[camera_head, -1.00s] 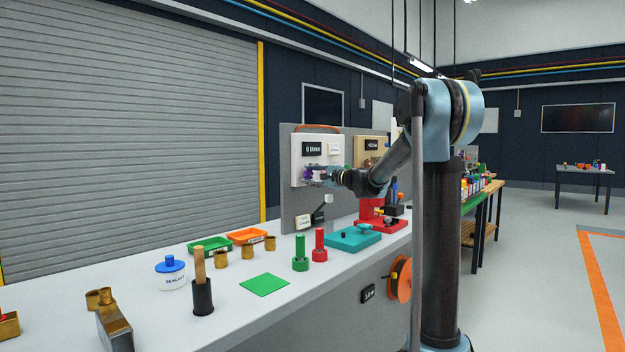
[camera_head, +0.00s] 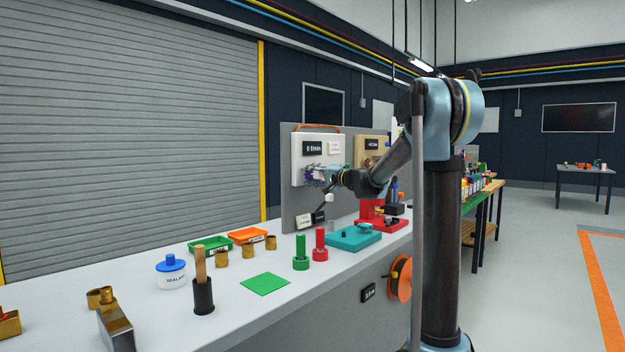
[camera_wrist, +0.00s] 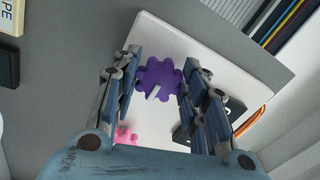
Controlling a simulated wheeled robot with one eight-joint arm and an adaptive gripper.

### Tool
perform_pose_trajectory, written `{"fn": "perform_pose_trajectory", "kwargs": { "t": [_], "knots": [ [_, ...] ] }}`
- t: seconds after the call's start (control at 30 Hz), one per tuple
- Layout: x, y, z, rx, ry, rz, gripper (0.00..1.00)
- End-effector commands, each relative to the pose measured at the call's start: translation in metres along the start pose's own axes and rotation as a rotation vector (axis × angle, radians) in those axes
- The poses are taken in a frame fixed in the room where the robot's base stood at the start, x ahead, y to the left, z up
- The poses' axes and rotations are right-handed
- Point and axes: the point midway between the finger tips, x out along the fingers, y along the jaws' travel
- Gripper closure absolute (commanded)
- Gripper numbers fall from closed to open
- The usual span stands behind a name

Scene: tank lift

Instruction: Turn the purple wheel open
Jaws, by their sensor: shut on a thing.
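The purple wheel (camera_wrist: 158,80) is a lobed knob with a white pointer mark, on a white panel (camera_wrist: 150,30). My gripper (camera_wrist: 160,72) has one finger on each side of the wheel and is shut on it. The panel appears tilted in the wrist view. In the head view, my gripper (camera_head: 320,174) is at the front of the white panel (camera_head: 334,150), and only a little of the purple wheel (camera_head: 309,178) shows beside the fingers. The panel has a dark display (camera_head: 313,148) whose text I cannot read surely.
A pink knob (camera_wrist: 125,134) lies close to the left finger in the wrist view, partly hidden. A beige panel (camera_head: 371,150) stands to the right. A lever with a grey ball (camera_head: 328,198) is below. The bench front holds a teal block (camera_head: 353,237) and green and red pegs.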

Motion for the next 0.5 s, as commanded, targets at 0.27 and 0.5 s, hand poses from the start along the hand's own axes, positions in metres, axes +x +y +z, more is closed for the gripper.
{"fn": "perform_pose_trajectory", "kwargs": {
  "t": [0.27, 0.5],
  "knots": [
    [-0.0004, 0.0018, 0.0004, -0.014, 0.0, 0.003, 0.84],
    [-0.0005, 0.002, -0.0003, -0.013, 0.001, 0.003, 0.49]
  ]
}}
